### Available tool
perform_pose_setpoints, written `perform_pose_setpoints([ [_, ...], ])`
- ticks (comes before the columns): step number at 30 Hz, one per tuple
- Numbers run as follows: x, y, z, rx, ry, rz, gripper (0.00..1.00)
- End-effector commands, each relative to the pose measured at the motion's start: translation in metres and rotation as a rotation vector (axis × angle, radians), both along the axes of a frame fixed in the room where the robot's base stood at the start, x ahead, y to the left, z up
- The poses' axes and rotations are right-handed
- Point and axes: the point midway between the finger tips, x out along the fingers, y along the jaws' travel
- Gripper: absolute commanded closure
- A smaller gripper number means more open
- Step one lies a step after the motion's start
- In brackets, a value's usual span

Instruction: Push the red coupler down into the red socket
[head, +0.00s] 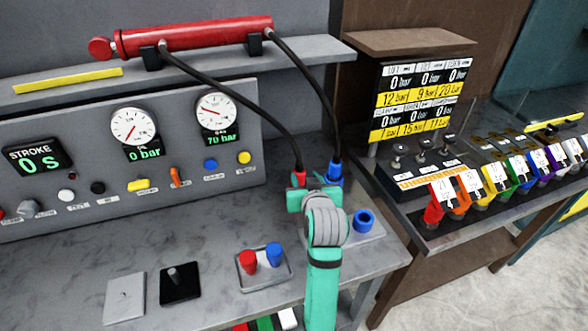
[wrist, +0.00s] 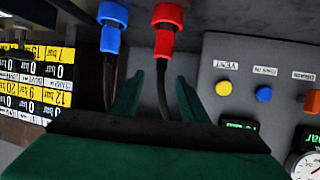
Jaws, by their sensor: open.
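The red coupler (head: 299,178) hangs on the end of a black hose, just beyond my gripper (head: 315,197) in the head view. In the wrist view, which is upside down, the red coupler (wrist: 166,32) is at the top, past the fingertips. My gripper (wrist: 158,90) is open, and the red coupler's hose crosses the gap between its fingers in the picture. I cannot tell whether the hose is truly between them. The red socket cannot be made out; my arm covers that area in the head view. I cannot tell whether the coupler is seated.
A blue coupler (head: 335,173) on a second hose is close beside the red one. A blue ring-shaped socket (head: 364,220) is right of my arm. A tray (head: 243,284) holds red and blue caps. The gauge panel (head: 95,160) stands behind.

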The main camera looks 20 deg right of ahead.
Motion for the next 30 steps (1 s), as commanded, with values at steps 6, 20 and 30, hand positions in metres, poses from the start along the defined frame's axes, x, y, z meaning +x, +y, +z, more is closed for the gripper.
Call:
perform_pose_setpoints([
  [6, 0.025, 0.000, -0.009, 0.000, 0.004, 0.007, 0.60],
  [20, 0.064, -0.007, -0.027, 0.000, 0.003, 0.006, 0.60],
  [30, 0.097, -0.012, -0.043, -0.001, 0.002, 0.005, 0.60],
])
